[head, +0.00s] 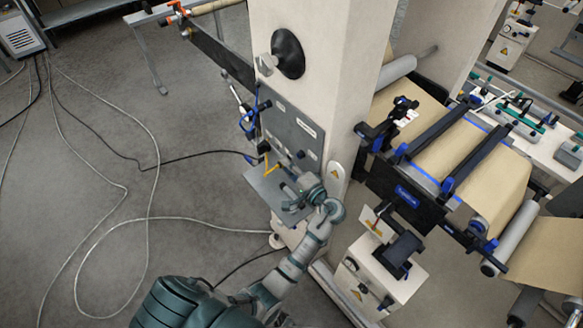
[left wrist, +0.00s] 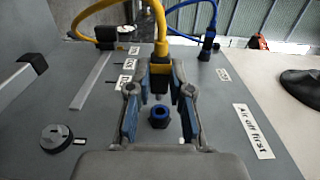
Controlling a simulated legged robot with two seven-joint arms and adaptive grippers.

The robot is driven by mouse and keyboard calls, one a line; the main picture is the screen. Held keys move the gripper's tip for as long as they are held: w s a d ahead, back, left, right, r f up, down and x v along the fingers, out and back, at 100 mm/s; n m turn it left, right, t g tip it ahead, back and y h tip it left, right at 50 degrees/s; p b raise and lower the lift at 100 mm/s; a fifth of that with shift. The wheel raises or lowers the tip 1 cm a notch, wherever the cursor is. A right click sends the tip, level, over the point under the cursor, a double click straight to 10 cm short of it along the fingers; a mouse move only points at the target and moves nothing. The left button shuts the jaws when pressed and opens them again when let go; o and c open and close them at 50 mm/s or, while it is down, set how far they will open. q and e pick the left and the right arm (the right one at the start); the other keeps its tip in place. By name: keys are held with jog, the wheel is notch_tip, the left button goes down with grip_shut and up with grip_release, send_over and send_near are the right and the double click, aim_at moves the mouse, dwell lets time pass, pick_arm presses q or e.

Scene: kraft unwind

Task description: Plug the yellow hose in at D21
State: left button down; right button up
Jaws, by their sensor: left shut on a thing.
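The yellow hose (left wrist: 161,30) rises from a dark-collared plug and loops left towards a black fitting (left wrist: 106,38). My left gripper (left wrist: 160,76) is shut on the plug end of the yellow hose, with a blue-padded finger on each side. A round port with a blue ring (left wrist: 160,115) shows on the grey panel (left wrist: 95,120) between the fingers, below the plug in the picture; the plug appears apart from it. Small labels (left wrist: 126,65) are too small to read, so I cannot tell which port is D21. In the head view, the yellow hose (head: 267,164) is small beside my gripper (head: 290,190).
A blue hose (left wrist: 207,40) ends at the panel's upper right. A grey shelf (head: 268,186) juts below the panel. Loose cables (head: 125,190) lie on the floor.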

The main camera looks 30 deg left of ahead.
pick_arm(q)
jog(key=shift+w+a+f, duration=0.1)
jog(key=shift+w+a, duration=0.25)
jog(key=shift+a, duration=0.25)
jog(key=shift+s+d, duration=0.15)
jog(key=shift+d, duration=0.5)
pick_arm(e)
jog(key=shift+d, duration=0.3)
jog(key=shift+a, duration=0.2)
